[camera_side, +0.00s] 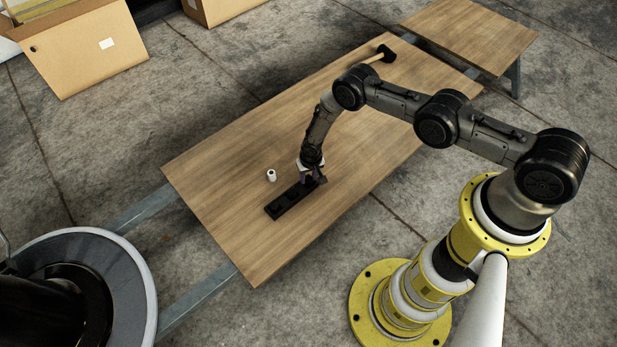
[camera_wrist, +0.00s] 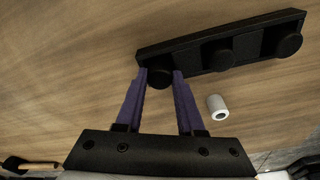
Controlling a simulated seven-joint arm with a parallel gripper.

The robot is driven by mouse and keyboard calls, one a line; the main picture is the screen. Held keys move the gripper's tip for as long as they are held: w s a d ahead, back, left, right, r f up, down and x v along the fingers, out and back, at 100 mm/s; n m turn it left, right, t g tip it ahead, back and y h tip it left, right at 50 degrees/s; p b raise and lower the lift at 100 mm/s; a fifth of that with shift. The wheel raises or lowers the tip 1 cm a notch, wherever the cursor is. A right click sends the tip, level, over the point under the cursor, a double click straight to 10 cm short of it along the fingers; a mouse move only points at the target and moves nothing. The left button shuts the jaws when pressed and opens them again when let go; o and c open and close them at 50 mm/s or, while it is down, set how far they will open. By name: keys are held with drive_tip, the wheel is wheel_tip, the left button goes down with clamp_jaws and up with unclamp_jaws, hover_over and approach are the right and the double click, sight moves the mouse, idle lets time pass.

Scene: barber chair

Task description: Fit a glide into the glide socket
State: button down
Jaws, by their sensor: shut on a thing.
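A long black tray (camera_side: 283,206) lies on the wooden table; it also shows in the wrist view (camera_wrist: 190,40). Two dark round glides, one in the middle (camera_wrist: 217,54) and one at the right end (camera_wrist: 288,43), sit in it. My gripper (camera_side: 313,180) is low at the tray's far end. In the wrist view my purple fingers (camera_wrist: 160,77) are shut on a third dark round glide (camera_wrist: 160,80), at the tray's left end. I cannot tell whether this glide is clear of the tray. A white cylinder (camera_wrist: 217,107) with a dark hole stands apart beside the tray, possibly the socket; it also shows in the side view (camera_side: 271,175).
A dark-headed mallet (camera_side: 383,55) lies at the table's far end. The table (camera_side: 225,160) is otherwise mostly bare. Cardboard boxes (camera_side: 85,55) stand on the floor at the upper left. A round grey base (camera_side: 120,270) is at the lower left.

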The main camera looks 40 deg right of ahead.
drive_tip(key=shift+f, duration=0.25)
drive_tip(key=c, duration=0.5)
unclamp_jaws()
drive_tip(key=shift+f, duration=0.15)
drive_tip(key=shift+r, duration=0.4)
drive_tip(key=r, duration=0.3)
drive_tip(key=s+r, duration=0.1)
drive_tip(key=r, duration=0.7)
drive_tip(key=shift+s+a+r, duration=0.25)
drive_tip(key=shift+s+a, duration=0.05)
drive_tip(key=shift+a, duration=0.05)
